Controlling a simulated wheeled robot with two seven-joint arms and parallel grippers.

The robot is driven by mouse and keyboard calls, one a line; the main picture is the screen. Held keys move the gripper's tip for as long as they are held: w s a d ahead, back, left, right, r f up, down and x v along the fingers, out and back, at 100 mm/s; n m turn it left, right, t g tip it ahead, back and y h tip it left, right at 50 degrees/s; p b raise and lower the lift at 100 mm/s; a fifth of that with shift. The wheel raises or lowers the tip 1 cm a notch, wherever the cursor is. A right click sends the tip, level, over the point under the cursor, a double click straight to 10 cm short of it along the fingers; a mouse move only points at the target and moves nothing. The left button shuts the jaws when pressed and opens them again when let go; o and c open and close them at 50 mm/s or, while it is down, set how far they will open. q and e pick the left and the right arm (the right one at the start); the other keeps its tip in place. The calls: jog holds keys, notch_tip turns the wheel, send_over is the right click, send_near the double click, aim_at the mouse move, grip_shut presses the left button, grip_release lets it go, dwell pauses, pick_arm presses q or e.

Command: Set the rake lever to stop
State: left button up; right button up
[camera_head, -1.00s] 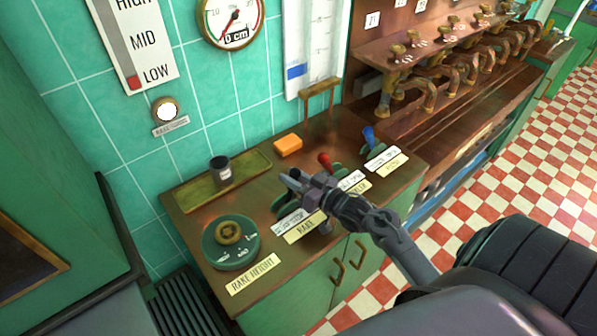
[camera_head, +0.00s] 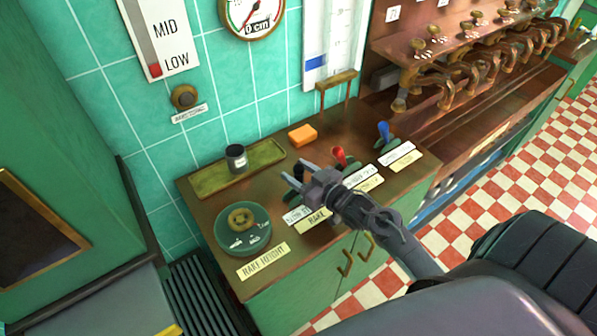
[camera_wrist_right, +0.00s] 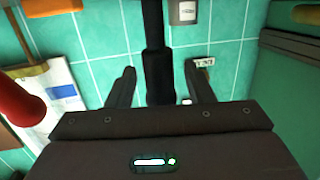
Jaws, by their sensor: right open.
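My right gripper (camera_head: 299,178) is open over the counter, at the lever behind the plate marked RAKE (camera_head: 317,217). The black rake lever (camera_head: 298,170) shows in part at the fingertips. In the right wrist view its dark handle (camera_wrist_right: 155,65) stands between the two spread fingers (camera_wrist_right: 160,88), with a gap on each side. The lever's base and most of its position card (camera_head: 297,213) are hidden or too small to read, so its setting cannot be told. The round wall lamp (camera_head: 185,97) is dark. My left gripper is out of view.
A red lever (camera_head: 339,155) and a blue lever (camera_head: 384,131) stand to the right. The rake height dial (camera_head: 243,229) is at the left. A jar (camera_head: 236,158) on a brass tray (camera_head: 210,184) and an orange block (camera_head: 303,135) lie behind.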

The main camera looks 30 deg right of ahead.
aim_at(303, 176)
jog(key=shift+s+d+f, duration=0.1)
jog(key=shift+s+d, duration=0.05)
jog(key=shift+s, duration=0.35)
jog(key=b+v, duration=0.1)
jog(key=v, duration=0.4)
jog(key=shift+s+b, duration=0.2)
jog(key=shift+b, duration=0.15)
jog(key=shift+s+d+r, duration=0.1)
jog(key=shift+s, duration=0.25)
jog(key=shift+s+d+r, duration=0.15)
jog(key=shift+s, duration=0.15)
